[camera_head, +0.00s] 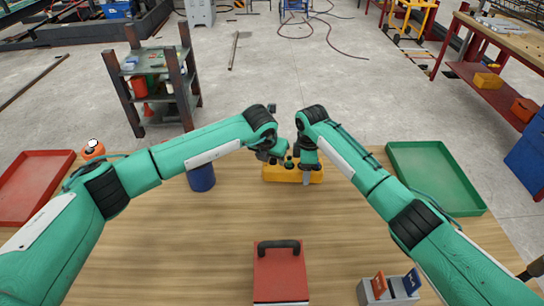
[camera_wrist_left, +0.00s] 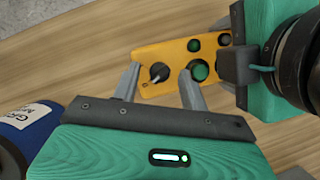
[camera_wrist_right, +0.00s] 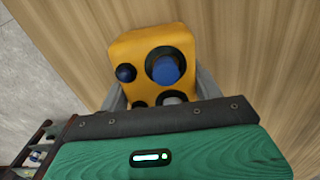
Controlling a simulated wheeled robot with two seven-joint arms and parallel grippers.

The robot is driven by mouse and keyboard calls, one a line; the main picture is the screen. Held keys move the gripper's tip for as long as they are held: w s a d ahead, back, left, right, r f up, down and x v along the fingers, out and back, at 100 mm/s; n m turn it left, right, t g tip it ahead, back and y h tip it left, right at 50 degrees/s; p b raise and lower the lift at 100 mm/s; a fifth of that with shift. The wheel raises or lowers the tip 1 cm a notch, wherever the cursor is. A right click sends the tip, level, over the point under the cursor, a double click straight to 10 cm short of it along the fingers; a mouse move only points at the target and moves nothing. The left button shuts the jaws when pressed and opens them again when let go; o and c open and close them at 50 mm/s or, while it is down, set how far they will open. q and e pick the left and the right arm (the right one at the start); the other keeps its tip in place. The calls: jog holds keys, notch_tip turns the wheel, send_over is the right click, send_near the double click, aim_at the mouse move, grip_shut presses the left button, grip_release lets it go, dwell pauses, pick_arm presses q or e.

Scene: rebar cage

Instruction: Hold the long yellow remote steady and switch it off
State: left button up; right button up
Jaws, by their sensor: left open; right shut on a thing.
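The long yellow remote (camera_head: 272,173) lies over the wooden table at its far middle, partly hidden by my grippers. In the left wrist view the remote (camera_wrist_left: 178,52) shows a dark rotary knob (camera_wrist_left: 158,72) at one end and a green button (camera_wrist_left: 200,72) beside it. My left gripper (camera_wrist_left: 163,76) is open, with its fingertips on either side of the knob. In the right wrist view the remote's other end (camera_wrist_right: 150,42) shows a large blue button (camera_wrist_right: 165,70) and a smaller dark blue one (camera_wrist_right: 126,73). My right gripper (camera_wrist_right: 160,90) is shut across this end.
A blue can (camera_head: 201,178) stands left of the remote and near my left gripper. A red tray (camera_head: 35,180) lies at the left, a green tray (camera_head: 436,176) at the right. A red box (camera_head: 280,275) and a grey holder (camera_head: 388,290) are near the front.

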pick_arm(q)
jog(key=v, duration=1.2)
pick_arm(e)
jog(key=o, duration=1.3)
jog(key=shift+o, duration=0.2)
